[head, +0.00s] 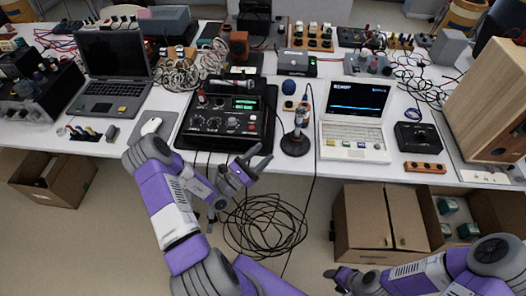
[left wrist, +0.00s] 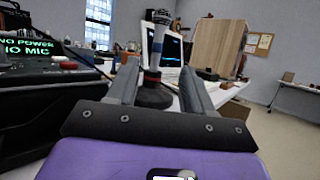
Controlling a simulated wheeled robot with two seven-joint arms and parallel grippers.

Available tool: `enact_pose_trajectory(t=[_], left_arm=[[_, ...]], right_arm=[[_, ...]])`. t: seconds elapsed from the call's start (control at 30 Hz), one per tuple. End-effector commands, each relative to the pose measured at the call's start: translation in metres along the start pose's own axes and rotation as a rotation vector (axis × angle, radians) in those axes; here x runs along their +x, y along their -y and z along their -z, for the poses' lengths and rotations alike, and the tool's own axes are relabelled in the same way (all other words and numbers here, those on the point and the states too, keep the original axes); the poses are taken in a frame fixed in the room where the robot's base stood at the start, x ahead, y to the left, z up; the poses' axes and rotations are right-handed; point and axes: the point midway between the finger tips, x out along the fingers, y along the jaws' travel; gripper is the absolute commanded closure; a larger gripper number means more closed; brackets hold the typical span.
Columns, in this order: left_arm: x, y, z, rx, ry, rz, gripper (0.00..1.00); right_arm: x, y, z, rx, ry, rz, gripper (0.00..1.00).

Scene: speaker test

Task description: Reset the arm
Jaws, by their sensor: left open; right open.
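My left arm, purple and grey, reaches up in the head view to the table's front edge. My left gripper (head: 262,156) is open and empty in front of the black mixer with a green display (head: 225,118). In the left wrist view its fingers (left wrist: 160,78) are spread. A microphone on a round black stand (left wrist: 156,60) shows beyond and between them, apart from them. The same microphone stand (head: 296,137) is on the table in the head view. My right gripper (head: 334,278) is low at the bottom, in front of a cardboard box, open, with nothing seen in it.
A dark laptop (head: 115,75) and a white laptop (head: 353,120) stand on the white table (head: 290,170). A wooden speaker cabinet (head: 490,100) is at the right. Cardboard boxes (head: 375,215) and coiled black cable (head: 262,225) lie below the table's front edge.

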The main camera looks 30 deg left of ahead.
Motion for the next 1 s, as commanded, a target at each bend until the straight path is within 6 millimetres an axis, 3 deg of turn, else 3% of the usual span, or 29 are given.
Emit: enact_pose_trajectory(t=[0.33, 0.47, 0.57, 0.67, 0.7, 0.83, 0.9, 1.0], left_arm=[[-0.003, 0.001, -0.001, -0.003, -0.001, 0.008, 0.49], [0.002, 0.023, 0.006, -0.026, -0.033, 0.088, 0.49], [0.005, 0.070, 0.018, -0.065, -0.105, 0.265, 0.49], [-0.005, 0.140, 0.034, -0.093, -0.216, 0.537, 0.49], [-0.016, 0.169, 0.040, -0.093, -0.266, 0.661, 0.49], [-0.071, 0.247, 0.058, -0.024, -0.425, 1.080, 0.49], [-0.108, 0.273, 0.067, 0.060, -0.498, 1.295, 0.49], [-0.156, 0.287, 0.080, 0.237, -0.574, 1.574, 0.49]], right_arm=[[-0.001, 0.000, 0.000, 0.000, -0.001, 0.000, 0.44], [-0.002, 0.001, 0.000, 0.000, -0.001, 0.000, 0.44], [-0.003, 0.001, 0.000, 0.000, 0.000, 0.000, 0.44], [-0.004, 0.002, 0.000, 0.000, 0.000, 0.000, 0.44], [-0.005, 0.002, 0.000, 0.000, 0.000, 0.000, 0.44], [-0.007, 0.003, 0.000, 0.000, 0.000, 0.000, 0.44], [-0.008, 0.003, 0.000, 0.000, 0.000, 0.000, 0.44], [-0.009, 0.004, 0.000, 0.000, 0.000, 0.000, 0.44]])
